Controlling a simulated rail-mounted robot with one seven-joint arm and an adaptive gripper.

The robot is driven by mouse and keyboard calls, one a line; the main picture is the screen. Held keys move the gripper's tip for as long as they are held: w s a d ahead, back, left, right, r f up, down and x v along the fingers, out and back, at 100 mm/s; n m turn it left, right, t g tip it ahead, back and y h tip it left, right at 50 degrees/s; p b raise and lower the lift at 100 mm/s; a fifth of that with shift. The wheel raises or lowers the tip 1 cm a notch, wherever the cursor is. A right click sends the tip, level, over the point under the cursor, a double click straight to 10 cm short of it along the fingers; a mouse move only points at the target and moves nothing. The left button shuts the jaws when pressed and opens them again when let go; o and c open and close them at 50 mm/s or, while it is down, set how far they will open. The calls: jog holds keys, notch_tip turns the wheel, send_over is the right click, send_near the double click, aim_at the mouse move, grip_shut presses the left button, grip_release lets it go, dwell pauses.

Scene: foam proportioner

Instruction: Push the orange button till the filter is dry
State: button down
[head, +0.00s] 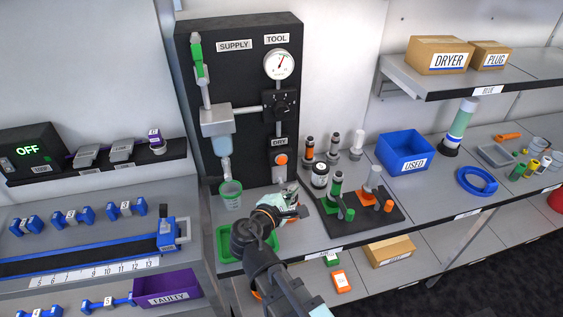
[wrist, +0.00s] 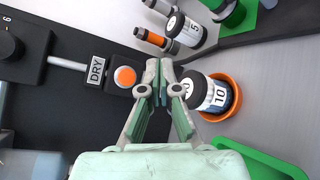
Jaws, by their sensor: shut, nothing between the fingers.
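The orange button (head: 281,159) sits under the DRY label on the black panel (head: 252,75). In the wrist view the orange button (wrist: 125,76) is left of my fingertips, apart from them. My gripper (head: 292,198) is below the button in the head view, its fingers shut and empty; it shows centrally in the wrist view (wrist: 158,75). A clear filter bowl (head: 222,145) hangs under a grey block on the panel's left. Whether the filter inside is wet cannot be told. A dark cylinder marked 10 (wrist: 212,92) stands in an orange ring, right of my fingers.
A green cup (head: 230,194) and a green tray (head: 228,243) are left of my gripper. A black stand with green and orange fittings (head: 360,212) is to the right. A blue USED bin (head: 405,152) stands farther right. A gauge (head: 282,64) tops the panel.

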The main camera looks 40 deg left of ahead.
jog(key=shift+w+a, duration=0.1)
jog(key=w+a, duration=0.5)
jog(key=a, duration=0.1)
jog(key=shift+w+a, duration=0.15)
jog(key=shift+a, duration=0.15)
jog(key=shift+a, duration=0.15)
dwell(1.4)
jog(key=shift+w+a, duration=0.2)
jog(key=shift+w, duration=0.05)
jog(key=shift+w+a, duration=0.3)
jog(key=shift+a, duration=0.1)
dwell(0.8)
jog(key=shift+s+d, duration=0.1)
jog(key=shift+d, duration=0.05)
jog(key=shift+s+d, duration=0.5)
jog(key=shift+d, duration=0.1)
dwell(0.4)
jog(key=shift+s+d+b, duration=0.2)
jog(key=shift+s+d, duration=0.6)
jog(key=shift+d, duration=0.2)
jog(key=shift+s+d+b, duration=0.2)
jog(key=shift+s+d, duration=0.55)
jog(key=shift+d, duration=0.2)
